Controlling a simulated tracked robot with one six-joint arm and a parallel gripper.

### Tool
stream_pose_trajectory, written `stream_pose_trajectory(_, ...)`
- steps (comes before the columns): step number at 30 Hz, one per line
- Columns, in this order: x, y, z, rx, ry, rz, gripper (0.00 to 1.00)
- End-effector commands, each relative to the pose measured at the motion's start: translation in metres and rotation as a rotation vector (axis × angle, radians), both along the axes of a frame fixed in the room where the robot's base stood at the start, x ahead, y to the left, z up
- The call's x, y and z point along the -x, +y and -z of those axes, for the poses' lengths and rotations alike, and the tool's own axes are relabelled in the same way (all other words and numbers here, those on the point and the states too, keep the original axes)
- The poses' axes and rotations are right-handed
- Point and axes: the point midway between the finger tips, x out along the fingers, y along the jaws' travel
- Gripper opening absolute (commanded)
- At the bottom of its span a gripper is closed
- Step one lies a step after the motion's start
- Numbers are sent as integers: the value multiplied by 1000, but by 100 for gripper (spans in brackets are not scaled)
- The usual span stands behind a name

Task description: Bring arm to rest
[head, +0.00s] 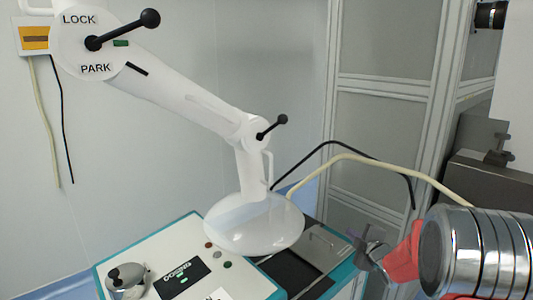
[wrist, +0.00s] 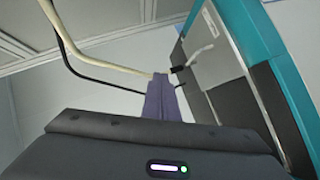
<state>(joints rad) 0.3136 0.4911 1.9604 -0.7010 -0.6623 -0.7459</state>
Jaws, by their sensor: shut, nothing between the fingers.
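A white jointed arm (head: 190,95) hangs from the wall in the head view. Its round shoulder disc (head: 72,50) reads LOCK above and PARK below. A black ball-ended lever (head: 122,30) on the disc points up and right, beside a small green mark (head: 121,43). A second black lever (head: 272,127) sits at the elbow, also angled up and right. The arm ends in a wide white dome (head: 253,224) over the back of the console; I cannot tell whether it touches. My gripper (head: 362,243) is shut and empty, right of the dome. Its fingers show in the wrist view (wrist: 162,98).
The teal-edged console (head: 190,272) has buttons, a small display and a metal knob (head: 128,279). Cream and black hoses (head: 345,157) arch behind my gripper. A grey panelled cabinet (head: 383,110) stands behind, with dark machinery (head: 490,185) at right.

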Motion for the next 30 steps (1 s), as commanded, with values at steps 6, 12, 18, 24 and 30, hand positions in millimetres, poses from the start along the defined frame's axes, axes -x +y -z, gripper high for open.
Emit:
stream_pose_trajectory(6, 24, 4, -39, -65, 63, 116, 0)
stream_pose_trajectory(12, 55, 8, -66, -141, 125, 226, 0)
stream_pose_trajectory(18, 92, 15, -88, -228, 186, 333, 0)
stream_pose_trajectory(24, 135, 25, -105, -323, 246, 433, 0)
stream_pose_trajectory(30, 182, 37, -115, -424, 311, 529, 0)
